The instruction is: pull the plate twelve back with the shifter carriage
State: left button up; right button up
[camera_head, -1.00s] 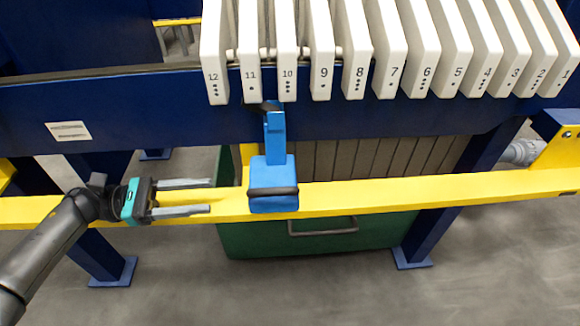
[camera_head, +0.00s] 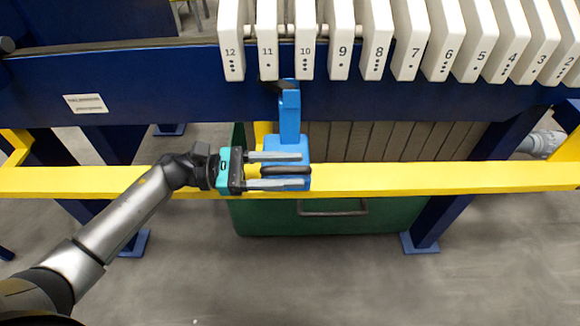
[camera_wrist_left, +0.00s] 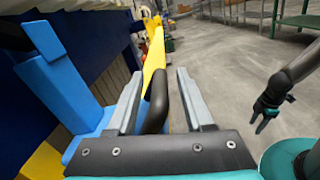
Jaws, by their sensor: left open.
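The blue shifter carriage (camera_head: 290,112) sits on the yellow rail, its upright arm rising toward the plates, with a dark tip just below plates eleven and ten. Its black handle bar (camera_head: 284,170) faces me. My left gripper (camera_head: 304,170) is open, its two fingers above and below the handle. In the left wrist view, the handle (camera_wrist_left: 157,100) stands between the open fingers (camera_wrist_left: 158,76); contact cannot be told. Plate twelve (camera_head: 233,45) is the leftmost white plate, with plate eleven close on its right. My right gripper (camera_wrist_left: 270,105) shows small in the left wrist view; its jaws are unclear.
The yellow rail (camera_head: 400,177) runs across the front, clear left and right of the carriage. A blue beam (camera_head: 170,95) lies behind it, below the plates. A green bin (camera_head: 380,218) stands under the rail. Left of plate twelve there is a gap.

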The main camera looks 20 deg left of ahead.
pick_arm(q)
jog(key=shift+w+d, duration=0.1)
jog(key=shift+d, duration=0.15)
jog(key=shift+f, duration=0.1)
grip_shut()
jog(key=shift+d+f, duration=0.1)
jog(key=shift+f, duration=0.05)
dwell(1.1)
